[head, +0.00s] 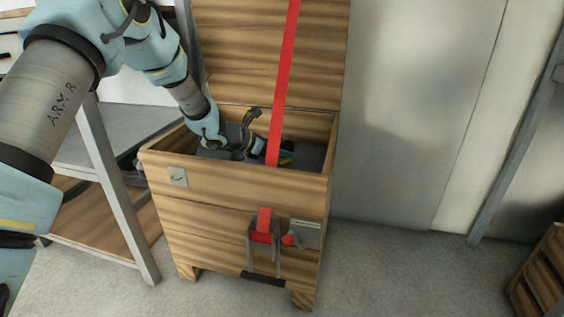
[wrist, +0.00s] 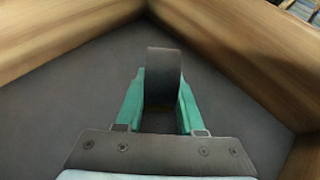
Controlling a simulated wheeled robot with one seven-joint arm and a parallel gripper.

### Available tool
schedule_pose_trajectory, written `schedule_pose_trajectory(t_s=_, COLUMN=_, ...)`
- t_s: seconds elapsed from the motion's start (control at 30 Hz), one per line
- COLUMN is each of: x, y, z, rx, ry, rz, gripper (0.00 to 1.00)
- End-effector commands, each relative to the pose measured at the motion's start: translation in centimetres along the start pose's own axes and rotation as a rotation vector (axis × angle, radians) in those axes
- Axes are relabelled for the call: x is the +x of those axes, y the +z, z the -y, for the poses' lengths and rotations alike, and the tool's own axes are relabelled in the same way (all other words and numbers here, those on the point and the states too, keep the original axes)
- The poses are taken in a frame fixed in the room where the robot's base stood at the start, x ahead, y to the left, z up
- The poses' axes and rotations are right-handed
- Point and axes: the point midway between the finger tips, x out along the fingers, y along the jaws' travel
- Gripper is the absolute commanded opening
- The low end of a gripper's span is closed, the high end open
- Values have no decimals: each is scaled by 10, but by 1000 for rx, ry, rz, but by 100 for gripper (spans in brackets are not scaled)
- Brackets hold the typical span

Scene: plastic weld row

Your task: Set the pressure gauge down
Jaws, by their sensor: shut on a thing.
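My gripper (wrist: 160,92) is inside an open wooden chest, its two teal fingers shut on a dark grey, rounded thing that I take to be the pressure gauge (wrist: 163,68). The gauge stands up between the fingertips, its face not visible. The dark floor of the chest (wrist: 60,100) lies around it; I cannot tell whether the gauge touches it. In the head view my arm reaches down into the chest (head: 225,185). There the gauge cannot be made out, and a red strap partly hides my gripper.
The chest's wooden walls (wrist: 55,35) stand close around my gripper. Its lid (head: 235,60) is up, and the red strap (head: 285,70) hangs across the opening. A metal-framed shelf (head: 110,165) stands to the left. A slatted wooden crate (head: 545,275) is at the far right.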

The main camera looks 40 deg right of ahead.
Motion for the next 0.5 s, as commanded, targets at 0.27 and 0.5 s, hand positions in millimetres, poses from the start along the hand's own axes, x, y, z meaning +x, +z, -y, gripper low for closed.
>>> schedule_pose_trajectory(t_s=0.27, x=12, y=-22, z=0, rx=1, ry=0, rz=0, gripper=0)
schedule_pose_trajectory(t_s=0.5, x=12, y=-24, z=0, rx=-1, ry=-1, rz=-4, gripper=53)
